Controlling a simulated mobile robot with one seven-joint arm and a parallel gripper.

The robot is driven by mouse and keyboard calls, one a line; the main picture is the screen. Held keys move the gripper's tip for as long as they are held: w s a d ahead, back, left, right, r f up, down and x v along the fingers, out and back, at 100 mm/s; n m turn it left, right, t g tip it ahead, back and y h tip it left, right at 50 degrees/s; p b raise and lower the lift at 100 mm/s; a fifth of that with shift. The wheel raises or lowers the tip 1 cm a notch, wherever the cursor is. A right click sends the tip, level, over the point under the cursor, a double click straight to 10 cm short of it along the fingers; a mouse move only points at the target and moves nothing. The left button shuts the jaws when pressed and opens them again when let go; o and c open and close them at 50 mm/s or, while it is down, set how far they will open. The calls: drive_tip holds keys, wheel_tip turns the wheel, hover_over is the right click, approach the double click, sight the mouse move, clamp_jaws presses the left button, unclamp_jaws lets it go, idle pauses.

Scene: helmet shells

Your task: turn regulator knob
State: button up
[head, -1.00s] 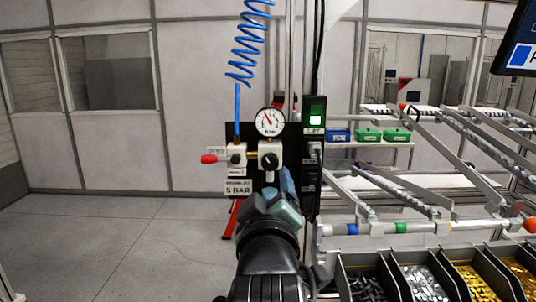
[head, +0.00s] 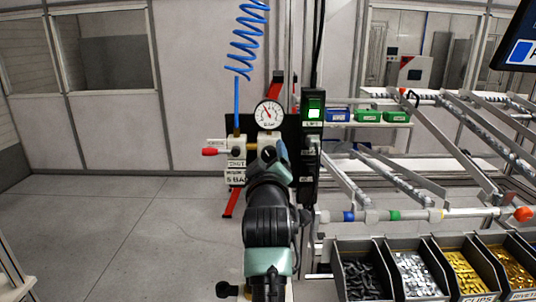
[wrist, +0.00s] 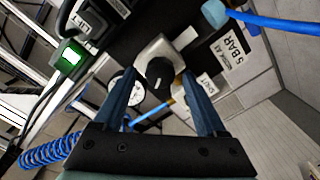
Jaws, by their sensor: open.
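The black regulator knob (head: 267,153) sits below the round pressure gauge (head: 269,115) on the dark panel. In the wrist view the knob (wrist: 160,73) shows on its pale block, between and beyond the two blue fingers of my gripper (wrist: 172,85). My gripper is open, with one finger on each side of the knob's outline; I cannot tell whether they touch it. In the head view my gripper (head: 281,160) is partly hidden by my own arm. The gauge (wrist: 118,90) is partly hidden behind the left finger in the wrist view.
A red-handled valve (head: 212,152) is left of the knob. A coiled blue hose (head: 250,40) runs down to the panel. A switch box with a green light (head: 314,112) stands close on the right. Parts bins (head: 415,275) and rack rails are farther right; open floor is left.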

clamp_jaws()
idle(0.5)
drive_tip(key=shift+m, duration=0.3)
drive_tip(key=m+b, duration=0.2)
drive_tip(key=m, duration=0.3)
drive_tip(key=shift+b, duration=0.3)
drive_tip(key=m+b, duration=0.1)
drive_tip(key=m, duration=0.5)
drive_tip(key=shift+d, duration=0.15)
